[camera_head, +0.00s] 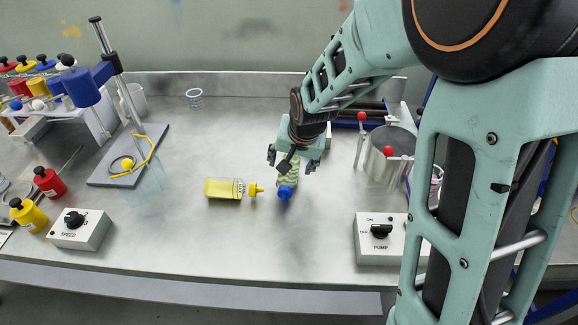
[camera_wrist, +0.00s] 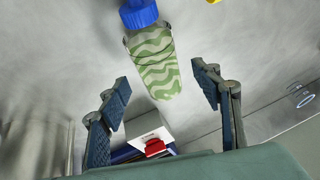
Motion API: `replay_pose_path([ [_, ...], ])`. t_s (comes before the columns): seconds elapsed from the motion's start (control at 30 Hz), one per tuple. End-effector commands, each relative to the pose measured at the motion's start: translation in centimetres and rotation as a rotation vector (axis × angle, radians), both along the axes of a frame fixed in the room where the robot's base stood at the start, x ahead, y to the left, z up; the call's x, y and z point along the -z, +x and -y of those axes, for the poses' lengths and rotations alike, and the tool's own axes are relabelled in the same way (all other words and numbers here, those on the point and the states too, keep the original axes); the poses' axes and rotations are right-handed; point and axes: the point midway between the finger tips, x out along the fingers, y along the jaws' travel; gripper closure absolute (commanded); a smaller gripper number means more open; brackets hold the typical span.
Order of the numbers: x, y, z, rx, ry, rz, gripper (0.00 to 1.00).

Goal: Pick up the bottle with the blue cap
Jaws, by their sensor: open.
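The bottle with the blue cap (camera_head: 288,178) lies on the metal bench near the middle, with its cap toward the front edge. In the wrist view the bottle (camera_wrist: 157,65) shows a green and white wavy pattern, with its blue cap at the top of the picture. My gripper (camera_head: 290,166) is over the bottle, partly hiding it in the head view. In the wrist view my gripper (camera_wrist: 160,85) is open, with one finger on each side of the bottle's lower end and visible gaps between fingers and bottle.
A yellow bottle (camera_head: 225,188) lies just left, its tip pointing at the blue-capped bottle. A pump box (camera_head: 380,238) and a metal cylinder (camera_head: 392,152) stand right. A speed box (camera_head: 80,229) and a stand with a base plate (camera_head: 128,155) are left.

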Motion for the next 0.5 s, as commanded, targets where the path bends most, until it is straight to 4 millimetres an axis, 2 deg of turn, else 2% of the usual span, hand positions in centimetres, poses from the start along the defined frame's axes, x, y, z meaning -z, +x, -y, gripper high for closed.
replay_pose_path([
  [0.03,0.8,0.1,-0.1,0.000,-0.001,-0.003,0.41],
  [0.2,2.1,0.8,-0.3,0.001,0.001,-0.002,0.41],
  [0.47,2.2,0.9,-0.3,0.001,0.000,0.000,0.41],
  [0.5,2.2,0.9,-0.3,0.001,0.000,0.000,0.45],
])
